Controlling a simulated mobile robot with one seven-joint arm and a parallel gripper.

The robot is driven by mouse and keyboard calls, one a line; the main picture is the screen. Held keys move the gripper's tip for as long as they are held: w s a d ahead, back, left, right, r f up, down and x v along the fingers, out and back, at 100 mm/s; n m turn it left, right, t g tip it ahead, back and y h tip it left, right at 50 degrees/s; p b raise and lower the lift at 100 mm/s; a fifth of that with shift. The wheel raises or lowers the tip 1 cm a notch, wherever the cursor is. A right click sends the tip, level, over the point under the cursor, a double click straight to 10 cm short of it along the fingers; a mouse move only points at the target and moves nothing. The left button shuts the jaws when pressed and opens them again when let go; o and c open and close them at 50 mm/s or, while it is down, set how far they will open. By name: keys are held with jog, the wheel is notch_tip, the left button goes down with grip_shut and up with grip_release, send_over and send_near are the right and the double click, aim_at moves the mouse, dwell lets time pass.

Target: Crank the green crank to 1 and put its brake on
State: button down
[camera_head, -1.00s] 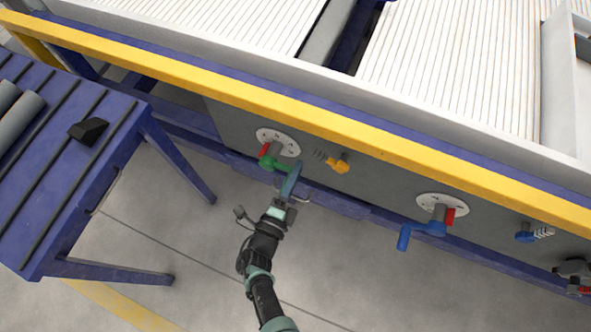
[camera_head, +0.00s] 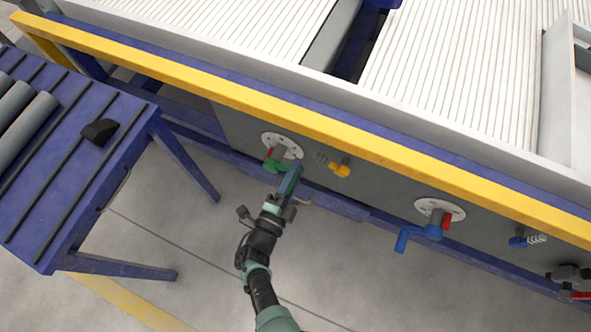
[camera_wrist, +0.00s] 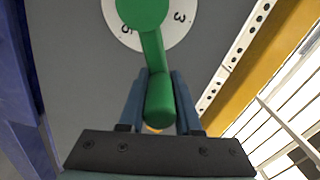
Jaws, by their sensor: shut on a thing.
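The green crank (camera_head: 274,164) sits on a white numbered dial (camera_head: 283,143) on the grey side panel of the machine. In the wrist view its green arm and handle (camera_wrist: 158,100) run down between my jaws, over a dial (camera_wrist: 183,30) with a 3 and a 5 showing. My gripper (camera_wrist: 160,98) is shut on the handle. In the head view my gripper (camera_head: 291,178) is just below the dial. A red pointer (camera_head: 270,152) shows beside the crank; the number it marks is too small to read. A yellow lever (camera_head: 340,170) with a spring is right of the dial.
A blue crank (camera_head: 423,232) with its own dial and a blue lever (camera_head: 520,241) are farther right. A blue table (camera_head: 75,190) with grey pipes (camera_head: 28,122) stands at left. A yellow rail (camera_head: 400,152) runs above the panel. The floor in front is clear.

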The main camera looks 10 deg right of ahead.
jog(key=c, duration=0.8)
grip_release()
jog(key=shift+w+a+r, duration=0.2)
jog(key=shift+r, duration=0.05)
jog(key=shift+o, duration=0.8)
jog(key=shift+s+f, duration=0.1)
jog(key=shift+f, duration=0.05)
jog(key=p+v, duration=0.1)
jog(key=v, duration=1.2)
